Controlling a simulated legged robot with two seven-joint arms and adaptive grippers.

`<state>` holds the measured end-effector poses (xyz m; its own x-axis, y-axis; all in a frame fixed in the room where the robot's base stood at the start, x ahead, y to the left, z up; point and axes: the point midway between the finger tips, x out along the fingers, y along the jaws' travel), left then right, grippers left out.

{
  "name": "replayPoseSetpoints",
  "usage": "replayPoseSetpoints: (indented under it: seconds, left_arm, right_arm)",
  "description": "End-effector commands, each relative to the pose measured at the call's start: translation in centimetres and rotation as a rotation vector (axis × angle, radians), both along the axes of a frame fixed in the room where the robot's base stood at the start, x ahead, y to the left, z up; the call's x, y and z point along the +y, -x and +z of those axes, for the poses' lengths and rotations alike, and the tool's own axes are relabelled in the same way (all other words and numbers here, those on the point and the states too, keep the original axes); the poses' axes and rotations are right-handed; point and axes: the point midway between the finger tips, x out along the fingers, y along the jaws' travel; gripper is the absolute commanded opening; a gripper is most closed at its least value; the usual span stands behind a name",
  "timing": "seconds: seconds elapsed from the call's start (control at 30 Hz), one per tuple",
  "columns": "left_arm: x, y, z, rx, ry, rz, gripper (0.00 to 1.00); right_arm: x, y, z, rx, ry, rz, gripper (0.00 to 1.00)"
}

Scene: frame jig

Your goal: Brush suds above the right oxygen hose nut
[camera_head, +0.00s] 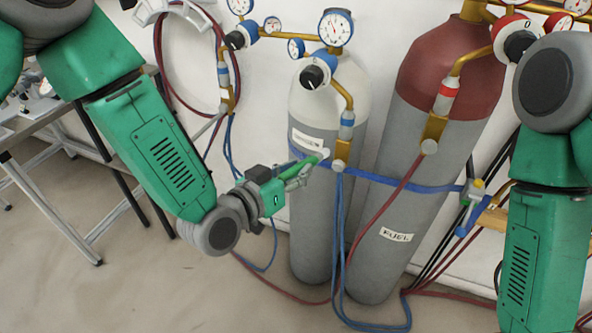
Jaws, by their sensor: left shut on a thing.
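My left gripper (294,172) is shut on a slim green brush (312,161) in front of the pale-topped grey cylinder (312,220). The brush's whitish tip points right and up, just left of the brass hose fitting (341,151). I cannot tell whether the tip touches the fitting. The fitting hangs below a blue-banded part of the regulator (316,76), with a round nut and blue hoses (338,215) under it. No suds can be made out. My right arm is at the right, but its gripper is not in view.
A red-topped fuel cylinder (410,200) leans close on the right. A blue strap (400,181) crosses both cylinders. Another brass fitting (228,97) and a coiled red hose (160,60) are at the left wall. A metal table (38,125) stands far left. Hoses lie on the floor.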

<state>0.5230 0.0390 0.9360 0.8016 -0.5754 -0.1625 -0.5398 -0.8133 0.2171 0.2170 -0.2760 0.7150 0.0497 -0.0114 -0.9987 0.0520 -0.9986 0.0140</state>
Motion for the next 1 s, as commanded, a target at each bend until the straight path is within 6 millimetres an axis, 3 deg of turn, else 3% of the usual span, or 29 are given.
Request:
replayPoseSetpoints:
  seconds: [1.0]
  left_arm:
    - [-0.5,-1.3,0.0,-0.001,0.000,0.000,0.00]
  right_arm:
    - [0.0,0.0,-0.2,0.000,0.000,-0.001,0.40]
